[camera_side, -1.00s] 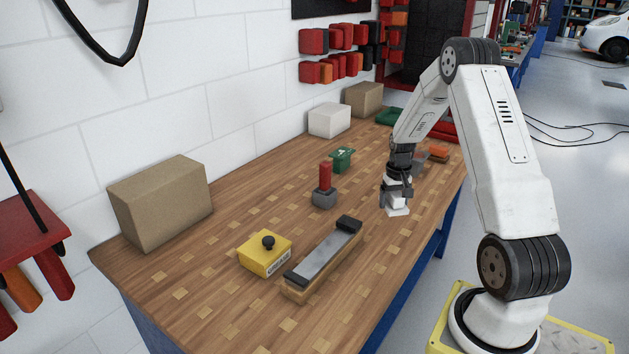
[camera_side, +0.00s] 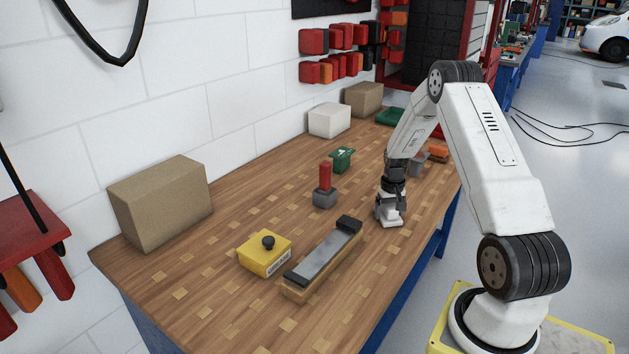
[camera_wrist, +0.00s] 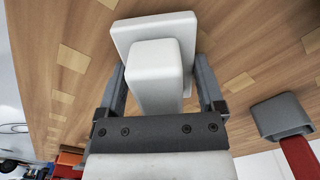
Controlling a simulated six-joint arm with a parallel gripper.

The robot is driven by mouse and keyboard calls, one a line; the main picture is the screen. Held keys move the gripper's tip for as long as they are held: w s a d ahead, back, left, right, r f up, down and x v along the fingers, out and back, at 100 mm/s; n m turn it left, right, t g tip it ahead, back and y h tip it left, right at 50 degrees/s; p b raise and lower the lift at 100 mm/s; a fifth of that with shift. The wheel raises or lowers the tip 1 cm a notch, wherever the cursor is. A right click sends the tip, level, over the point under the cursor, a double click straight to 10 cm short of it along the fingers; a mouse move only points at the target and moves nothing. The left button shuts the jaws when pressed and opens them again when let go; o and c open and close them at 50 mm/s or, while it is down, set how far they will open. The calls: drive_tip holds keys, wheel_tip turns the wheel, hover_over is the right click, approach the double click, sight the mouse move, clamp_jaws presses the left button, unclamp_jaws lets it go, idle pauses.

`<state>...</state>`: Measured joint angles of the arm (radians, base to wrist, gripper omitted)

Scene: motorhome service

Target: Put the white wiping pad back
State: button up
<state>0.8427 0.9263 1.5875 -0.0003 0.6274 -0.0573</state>
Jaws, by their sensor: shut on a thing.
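The white wiping pad (camera_side: 390,222) has a flat plate with a block-shaped grip on top. My gripper (camera_side: 389,205) is shut on it, fingers pointing down, at the right side of the wooden bench. In the wrist view the pad's plate (camera_wrist: 128,35) and its grip (camera_wrist: 153,75) show between the two fingers of my gripper (camera_wrist: 162,85). The pad is upright and low at the bench top; I cannot tell whether it touches the wood.
A long block with a grey strip (camera_side: 325,255) lies left of the pad. A yellow box with a black knob (camera_side: 265,257), a grey holder with a red handle (camera_side: 325,190) and a green bin (camera_side: 342,160) stand further left. A grey container (camera_side: 417,166) is behind my arm.

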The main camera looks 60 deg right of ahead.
drive_tip(key=shift+f, duration=0.15)
drive_tip(key=o, duration=0.9)
wheel_tip(320, 180, up, 12)
drive_tip(key=shift+r, duration=0.15)
idle(0.4)
drive_tip(key=shift+a, duration=0.1)
idle(0.4)
